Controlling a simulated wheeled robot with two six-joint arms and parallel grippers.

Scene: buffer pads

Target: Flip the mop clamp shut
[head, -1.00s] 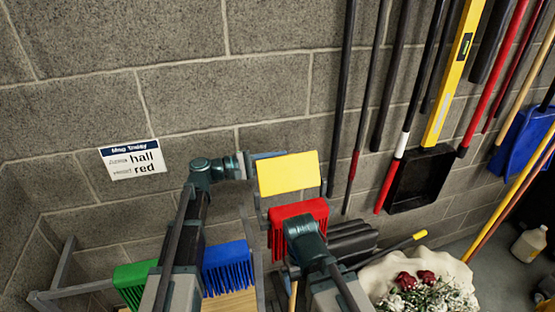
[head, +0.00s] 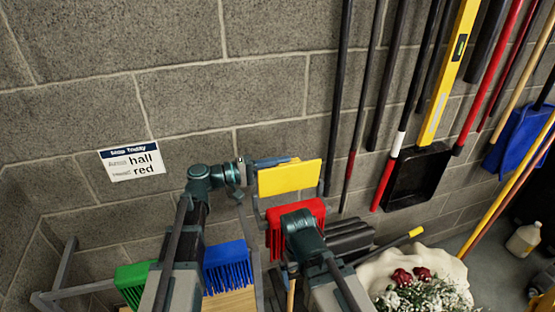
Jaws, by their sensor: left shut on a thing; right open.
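The mop clamp appears as a yellow plate (head: 290,178) in front of the block wall, now with a second yellow edge showing behind its top. A bluish bar behind it is mostly hidden. My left gripper (head: 246,172) is at the plate's left edge, shut on the clamp; its fingertips are partly hidden there. A red mop head (head: 283,217) hangs just below the plate, partly covered by my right arm. My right gripper (head: 303,228) is open in front of the red head's lower part; its fingers are mostly hidden behind its wrist.
A blue head (head: 226,266) and a green head (head: 134,282) sit at the lower left by a grey rack (head: 62,272). A yellow-tipped rod (head: 415,233) and flowers (head: 420,290) stand right. Long tools hang at upper right.

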